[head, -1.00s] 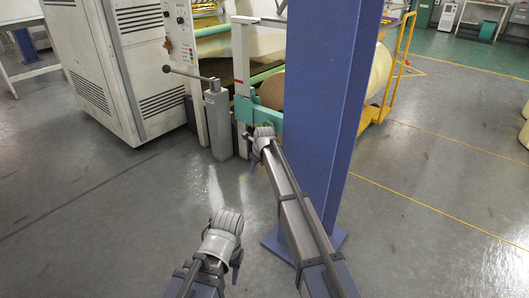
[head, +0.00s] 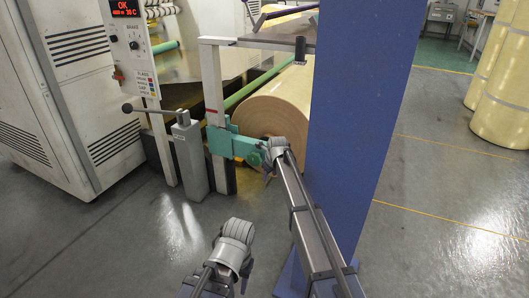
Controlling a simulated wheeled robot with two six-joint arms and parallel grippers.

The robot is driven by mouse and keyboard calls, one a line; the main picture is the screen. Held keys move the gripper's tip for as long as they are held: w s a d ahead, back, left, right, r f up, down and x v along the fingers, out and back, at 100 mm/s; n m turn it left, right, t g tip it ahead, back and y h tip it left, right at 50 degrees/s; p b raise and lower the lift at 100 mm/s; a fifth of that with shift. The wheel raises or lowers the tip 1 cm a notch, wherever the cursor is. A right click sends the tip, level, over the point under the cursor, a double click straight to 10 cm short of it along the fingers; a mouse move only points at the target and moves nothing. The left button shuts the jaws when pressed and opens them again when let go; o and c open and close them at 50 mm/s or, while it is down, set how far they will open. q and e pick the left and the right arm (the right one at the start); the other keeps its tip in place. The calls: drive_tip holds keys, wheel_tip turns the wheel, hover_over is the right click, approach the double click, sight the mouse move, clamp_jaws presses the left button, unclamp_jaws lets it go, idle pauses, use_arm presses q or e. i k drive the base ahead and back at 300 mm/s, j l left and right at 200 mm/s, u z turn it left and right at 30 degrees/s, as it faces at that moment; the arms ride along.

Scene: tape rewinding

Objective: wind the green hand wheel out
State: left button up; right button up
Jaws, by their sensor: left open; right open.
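A green bracket (head: 222,139) is fixed to a white upright post, in front of a large tan roll (head: 272,108). At its right end is a small green part (head: 254,158), which looks like the hand wheel and is partly hidden by my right gripper. My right gripper (head: 270,158) is open, beside or in front of that green part. I cannot tell whether they touch. My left gripper (head: 238,238) is open and empty, low in the view over the floor. The fingers of both grippers are mostly hidden behind the wrists.
A grey post with a lever (head: 188,155) stands left of the bracket, near a white cabinet (head: 55,90) with a control panel (head: 128,42). Tan rolls (head: 500,105) stand at far right. The front-left floor is clear.

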sight(253, 159)
drive_tip(key=i+j+z, duration=0.3)
drive_tip(key=j, duration=0.35)
drive_tip(key=i+j+z, duration=0.3)
drive_tip(key=j, duration=0.4)
drive_tip(key=i+j+z, duration=0.1)
drive_tip(key=j+z, duration=0.2)
drive_tip(key=j, duration=0.45)
drive_tip(key=j+z, duration=0.3)
drive_tip(key=j, duration=0.5)
drive_tip(key=j+z, duration=0.3)
drive_tip(key=j, duration=0.5)
drive_tip(key=k+j+z, duration=0.1)
drive_tip(key=j+z, duration=0.2)
drive_tip(key=j, duration=0.5)
drive_tip(key=k+j+z, duration=0.15)
drive_tip(key=j+z, duration=0.15)
drive_tip(key=j, duration=0.45)
